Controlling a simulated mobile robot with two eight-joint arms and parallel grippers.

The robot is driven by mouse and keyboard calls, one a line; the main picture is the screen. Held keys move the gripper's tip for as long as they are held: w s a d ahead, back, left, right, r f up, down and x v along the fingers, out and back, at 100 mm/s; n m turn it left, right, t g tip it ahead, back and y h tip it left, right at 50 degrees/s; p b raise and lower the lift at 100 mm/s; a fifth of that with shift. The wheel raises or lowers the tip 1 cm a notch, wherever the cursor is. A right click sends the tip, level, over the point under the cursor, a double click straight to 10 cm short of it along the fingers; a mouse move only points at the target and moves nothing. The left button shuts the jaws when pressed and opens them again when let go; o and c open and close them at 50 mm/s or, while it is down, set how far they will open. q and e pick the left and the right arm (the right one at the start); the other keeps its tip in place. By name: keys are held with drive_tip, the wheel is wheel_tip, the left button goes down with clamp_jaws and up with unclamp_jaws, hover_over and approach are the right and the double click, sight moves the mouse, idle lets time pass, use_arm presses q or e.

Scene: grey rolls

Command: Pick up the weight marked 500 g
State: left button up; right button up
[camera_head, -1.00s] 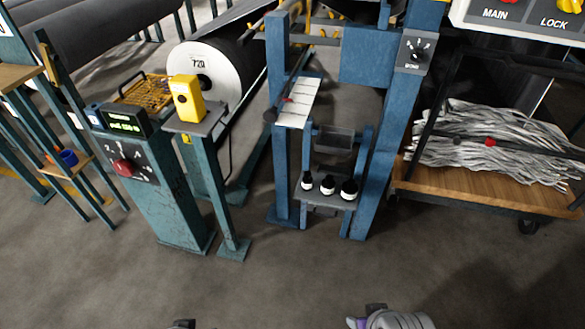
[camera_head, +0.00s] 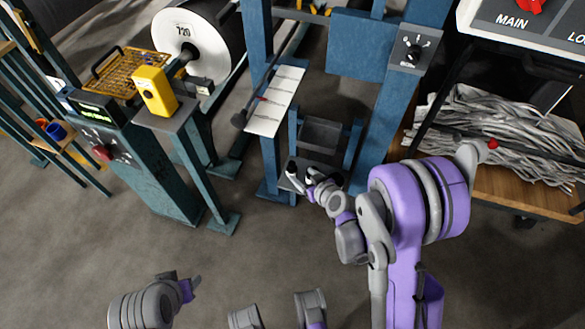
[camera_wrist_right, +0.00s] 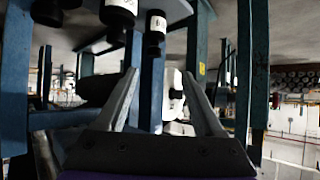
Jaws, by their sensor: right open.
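Several black weights with white labels, three at least, hang into the top of the right wrist view, which looks inverted: a left one (camera_wrist_right: 46,12), a middle one (camera_wrist_right: 118,12) and a right, narrower one (camera_wrist_right: 156,30). I cannot read which is 500 g. My right gripper (camera_wrist_right: 160,74) is open and empty, its fingers apart below the weights in that picture. In the head view my right gripper (camera_head: 304,172) is at the small grey shelf of the blue frame and hides most of the weights. My left gripper (camera_head: 190,287) is low at left; its jaws are unclear.
Blue posts (camera_head: 268,150) flank the shelf closely, with a dark tray (camera_head: 322,134) above and behind it. A white scale plate (camera_head: 274,102) juts out at upper left. A control pedestal (camera_head: 150,170) stands left, and a cart of shredded strips (camera_head: 500,135) stands right.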

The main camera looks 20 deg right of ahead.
sight(294, 167)
drive_tip(key=shift+t, duration=0.4)
drive_tip(key=x, duration=0.2)
drive_tip(key=d+x, duration=0.1)
drive_tip(key=x, duration=0.1)
drive_tip(key=f+x, duration=0.1)
drive_tip(key=x, duration=0.2)
drive_tip(key=shift+s+d, duration=0.1)
drive_tip(key=shift+d, duration=0.1)
drive_tip(key=x, duration=0.2)
drive_tip(key=b+x, duration=0.1)
drive_tip(key=x, duration=0.1)
drive_tip(key=shift+a+f, duration=0.2)
drive_tip(key=shift+a, duration=0.1)
drive_tip(key=shift+w, duration=0.35)
clamp_jaws()
